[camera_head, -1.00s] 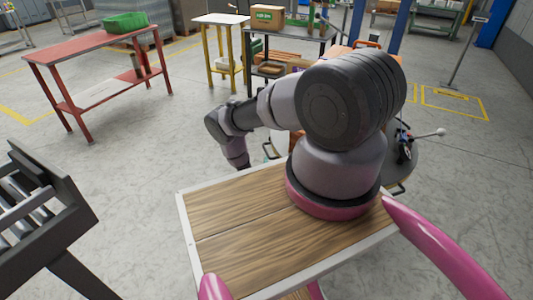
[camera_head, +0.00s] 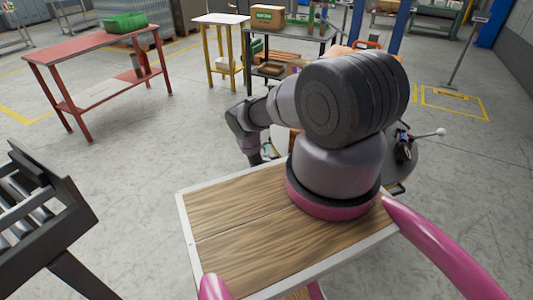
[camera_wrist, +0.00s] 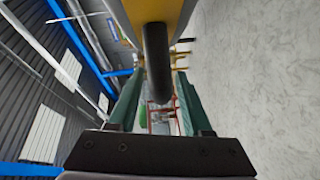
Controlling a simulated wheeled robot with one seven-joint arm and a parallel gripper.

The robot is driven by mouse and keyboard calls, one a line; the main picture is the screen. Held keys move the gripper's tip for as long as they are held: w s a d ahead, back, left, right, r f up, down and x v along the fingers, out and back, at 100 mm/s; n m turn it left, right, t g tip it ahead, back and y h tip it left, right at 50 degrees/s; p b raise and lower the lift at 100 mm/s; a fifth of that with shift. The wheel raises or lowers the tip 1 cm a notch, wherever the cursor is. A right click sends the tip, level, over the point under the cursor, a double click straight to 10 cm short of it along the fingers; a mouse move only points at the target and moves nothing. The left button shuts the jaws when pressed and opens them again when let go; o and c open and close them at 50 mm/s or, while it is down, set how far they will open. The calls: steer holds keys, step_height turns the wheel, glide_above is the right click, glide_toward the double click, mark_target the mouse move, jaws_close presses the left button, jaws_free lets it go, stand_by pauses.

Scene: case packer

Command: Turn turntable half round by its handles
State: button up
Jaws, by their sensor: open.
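In the head view, a grey round surface (camera_head: 402,172), which looks like the turntable's edge, shows to the right of my arm. A dark handle (camera_head: 398,190) sticks out at its near rim. My arm hides most of the turntable, and my gripper is hidden there. In the wrist view, my gripper (camera_wrist: 158,82) is open, with a green finger on each side. A thick black bar (camera_wrist: 156,55), apparently a handle, lies lengthwise between the fingers in the picture. It is beside a yellow-orange part (camera_wrist: 180,14). I cannot tell whether the fingers touch the bar.
A rod with a pale ball end (camera_head: 440,132) juts right of the turntable. A roller conveyor (camera_head: 35,215) stands at the left. A red table (camera_head: 85,50) with a green bin (camera_head: 125,22) and a yellow-legged table (camera_head: 222,20) stand behind. Floor between them is clear.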

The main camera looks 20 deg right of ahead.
jaws_close()
stand_by(1.4)
